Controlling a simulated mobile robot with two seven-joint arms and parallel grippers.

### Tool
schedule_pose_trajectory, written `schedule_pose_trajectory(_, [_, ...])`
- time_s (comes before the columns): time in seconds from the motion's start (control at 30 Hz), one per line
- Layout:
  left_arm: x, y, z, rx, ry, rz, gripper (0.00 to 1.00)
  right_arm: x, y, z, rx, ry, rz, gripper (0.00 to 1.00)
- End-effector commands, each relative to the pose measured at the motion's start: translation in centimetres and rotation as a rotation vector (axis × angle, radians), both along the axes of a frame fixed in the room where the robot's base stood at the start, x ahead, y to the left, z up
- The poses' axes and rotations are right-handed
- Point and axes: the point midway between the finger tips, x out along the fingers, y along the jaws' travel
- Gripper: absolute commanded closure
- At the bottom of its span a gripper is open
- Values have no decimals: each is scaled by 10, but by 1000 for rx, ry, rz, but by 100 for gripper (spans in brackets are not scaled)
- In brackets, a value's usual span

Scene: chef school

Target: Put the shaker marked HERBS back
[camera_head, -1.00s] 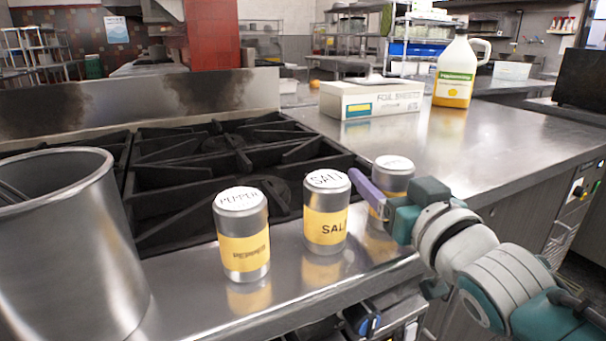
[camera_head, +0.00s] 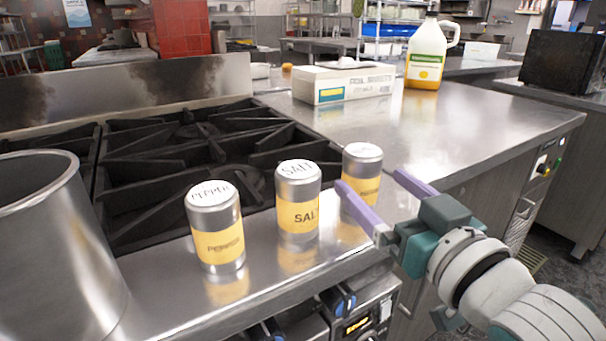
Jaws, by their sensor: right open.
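Three metal shakers with yellow labels stand upright in a row on the steel front ledge of the stove. The left one reads PEPPER (camera_head: 215,228) and the middle one reads SALT (camera_head: 298,200). The third shaker (camera_head: 361,162) is at the right end; its label is partly hidden and too small to read. My right gripper (camera_head: 371,180) is open, with two purple fingers, at this third shaker. Its left finger crosses in front of the shaker's lower part, and its right finger is to the right. I cannot tell whether they touch. My left gripper is not in view.
A large steel pot (camera_head: 55,255) stands at the left. Black burner grates (camera_head: 190,150) lie behind the shakers. A foil box (camera_head: 343,82) and a yellow-filled jug (camera_head: 427,55) stand farther back. The steel counter (camera_head: 440,125) at the right has free room.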

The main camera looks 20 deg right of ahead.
Motion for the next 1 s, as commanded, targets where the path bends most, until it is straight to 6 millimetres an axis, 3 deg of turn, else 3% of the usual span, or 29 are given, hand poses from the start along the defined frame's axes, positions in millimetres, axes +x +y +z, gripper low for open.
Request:
schedule_pose_trajectory(0.1, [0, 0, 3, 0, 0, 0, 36, -23, 1, 0, 0, 3, -1, 4])
schedule_pose_trajectory(0.3, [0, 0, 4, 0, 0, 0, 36, -43, 2, 0, 1, 1, -1, 4])
schedule_pose_trajectory(1.0, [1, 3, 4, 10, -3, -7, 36, -47, 0, -5, -5, 56, -17, 4])
